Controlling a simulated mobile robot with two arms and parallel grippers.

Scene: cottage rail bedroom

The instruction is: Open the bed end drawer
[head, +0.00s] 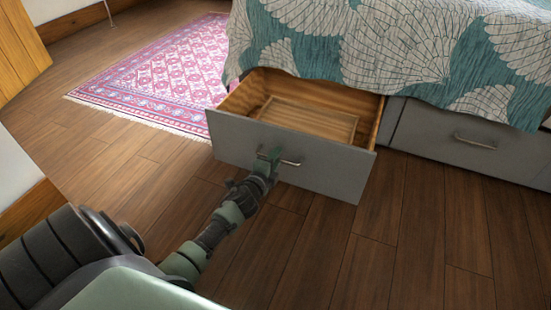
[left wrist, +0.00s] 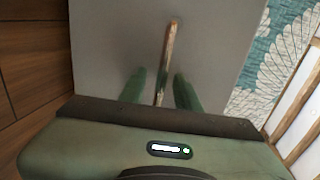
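The bed end drawer stands pulled out from under the bed, its grey front (head: 320,168) clear of the bed frame. Its wooden inside (head: 310,120) shows, with a lighter wooden frame shape on the floor of it. A metal bar handle (head: 290,162) sits on the front; it also shows in the left wrist view (left wrist: 167,55). My left gripper (head: 268,158) is at the left part of the handle. In the left wrist view its two green fingers (left wrist: 160,88) lie on either side of the bar, with gaps visible. My right gripper is not in view.
A second grey drawer (head: 445,142) is shut in the bed at the right. A teal and white patterned cover (head: 390,50) hangs over the bed. A pink rug (head: 160,80) lies at the left of the bed. The wooden floor (head: 400,240) in front is clear.

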